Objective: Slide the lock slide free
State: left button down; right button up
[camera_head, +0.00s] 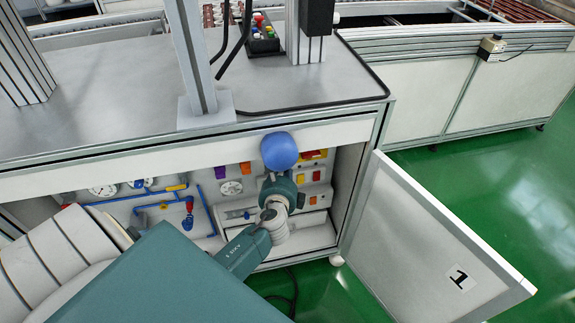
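The lower cabinet (352,190) stands open in front of me, with pipes, gauges and switches on its back panel. I cannot make out for certain which part is the lock slide. A blue pipe run (207,212) with a yellow fitting (177,187) and a blue-and-red valve (188,222) is on the left inside. My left arm reaches into the opening, and its teal end with the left gripper (279,190) is in front of the right part of the panel. The fingertips cannot be made out. A rounded blue shape (279,151) is just above it. My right gripper is not in view.
The cabinet door (425,240), marked 1, is swung open to the right. The worktop (110,95) is above the opening, with a metal post (195,60) and a button box (262,38). Orange switches (301,178) are inside. The green floor (510,180) is clear at right.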

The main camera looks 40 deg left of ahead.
pick_arm(q)
jog(key=shift+d+f, duration=0.15)
jog(key=shift+f, duration=0.05)
jog(key=c, duration=1.7)
grip_release()
jog(key=shift+o, duration=0.2)
jog(key=shift+r, duration=0.1)
jog(key=shift+s, duration=0.15)
jog(key=v, duration=1.2)
